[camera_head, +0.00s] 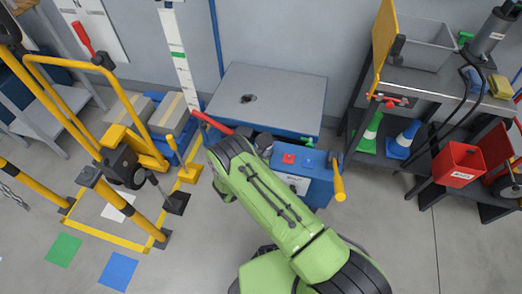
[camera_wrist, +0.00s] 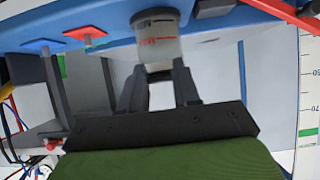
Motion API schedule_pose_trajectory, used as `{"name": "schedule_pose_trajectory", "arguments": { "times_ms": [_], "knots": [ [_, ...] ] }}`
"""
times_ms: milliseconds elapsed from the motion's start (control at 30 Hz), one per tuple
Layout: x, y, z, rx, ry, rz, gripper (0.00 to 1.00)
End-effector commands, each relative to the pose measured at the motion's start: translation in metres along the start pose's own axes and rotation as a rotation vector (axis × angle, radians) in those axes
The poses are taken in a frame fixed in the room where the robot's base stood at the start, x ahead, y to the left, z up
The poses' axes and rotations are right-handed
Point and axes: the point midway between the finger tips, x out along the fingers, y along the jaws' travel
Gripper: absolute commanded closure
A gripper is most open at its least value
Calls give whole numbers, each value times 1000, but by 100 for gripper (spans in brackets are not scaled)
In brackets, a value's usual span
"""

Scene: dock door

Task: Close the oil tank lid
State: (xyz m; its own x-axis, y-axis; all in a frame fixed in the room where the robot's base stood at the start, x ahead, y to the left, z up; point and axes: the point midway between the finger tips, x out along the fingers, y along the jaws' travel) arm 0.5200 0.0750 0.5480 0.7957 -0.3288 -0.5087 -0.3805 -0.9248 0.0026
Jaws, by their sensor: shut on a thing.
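The oil tank shows in the wrist view as a pale translucent cylinder (camera_wrist: 158,46) with red marks and a dark grey ring at its upper end. My gripper (camera_wrist: 160,76) has its two dark fingers on either side of a small dark grey piece, which looks like the lid (camera_wrist: 159,74), at the cylinder's near end. The gripper is shut on it. Whether the lid touches the tank's opening cannot be told. In the head view my green arm covers the gripper and most of the tank, by the blue front of the dock platform (camera_head: 262,90).
A blue control box (camera_head: 318,186) with red and blue buttons and a yellow handle (camera_head: 338,180) stands right of my arm. A red lever (camera_head: 212,123) lies left. A yellow rail (camera_head: 75,115) is at left, and a dark shelf (camera_head: 430,90) at right. Floor at lower right is clear.

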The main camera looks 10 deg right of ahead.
Motion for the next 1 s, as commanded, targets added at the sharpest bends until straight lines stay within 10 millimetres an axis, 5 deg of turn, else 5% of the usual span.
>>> {"name": "schedule_pose_trajectory", "arguments": {
  "times_ms": [867,900,1000],
  "knots": [
    [10,2,19,3,129,4,100],
    [10,2,19,3,129,4,62],
    [10,1,17,3,134,3,47]
  ]
}}
